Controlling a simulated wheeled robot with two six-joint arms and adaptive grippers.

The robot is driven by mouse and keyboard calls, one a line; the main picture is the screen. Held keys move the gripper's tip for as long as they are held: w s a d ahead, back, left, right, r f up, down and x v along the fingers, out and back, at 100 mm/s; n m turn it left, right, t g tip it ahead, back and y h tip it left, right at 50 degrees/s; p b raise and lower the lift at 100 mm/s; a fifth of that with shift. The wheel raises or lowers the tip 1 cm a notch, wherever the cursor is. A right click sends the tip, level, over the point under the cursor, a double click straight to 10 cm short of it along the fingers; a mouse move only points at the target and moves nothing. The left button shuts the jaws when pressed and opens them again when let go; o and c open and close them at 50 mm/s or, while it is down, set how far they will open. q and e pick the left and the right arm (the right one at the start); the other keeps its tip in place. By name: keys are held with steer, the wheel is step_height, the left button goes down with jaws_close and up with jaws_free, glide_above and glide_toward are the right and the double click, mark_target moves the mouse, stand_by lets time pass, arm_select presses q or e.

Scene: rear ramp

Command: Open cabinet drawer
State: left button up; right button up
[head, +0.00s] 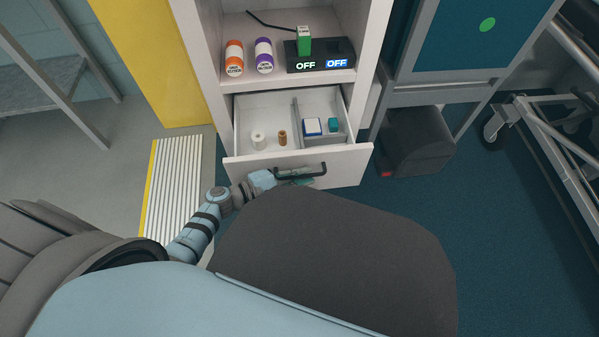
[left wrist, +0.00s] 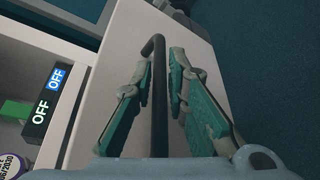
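The cabinet drawer (head: 340,163) stands pulled out of the white cabinet (head: 215,80), and its inside shows in the head view. Its dark bar handle (head: 322,168) is on the front and also shows in the left wrist view (left wrist: 157,105). My left gripper (head: 295,176) is at the handle. In the left wrist view its teal-padded fingers (left wrist: 160,85) stand on either side of the bar, with slim gaps that look clear of it. My right gripper is not in view.
The drawer holds a white roll (head: 258,139), a brown bottle (head: 282,138), a blue-white box (head: 312,126) and a teal item (head: 333,124). The shelf above holds two bottles and a black switch box (head: 320,55). A dark bin (head: 418,140) stands at right.

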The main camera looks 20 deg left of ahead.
arm_select(q)
steer(key=v, duration=1.2)
steer(key=shift+f, duration=0.15)
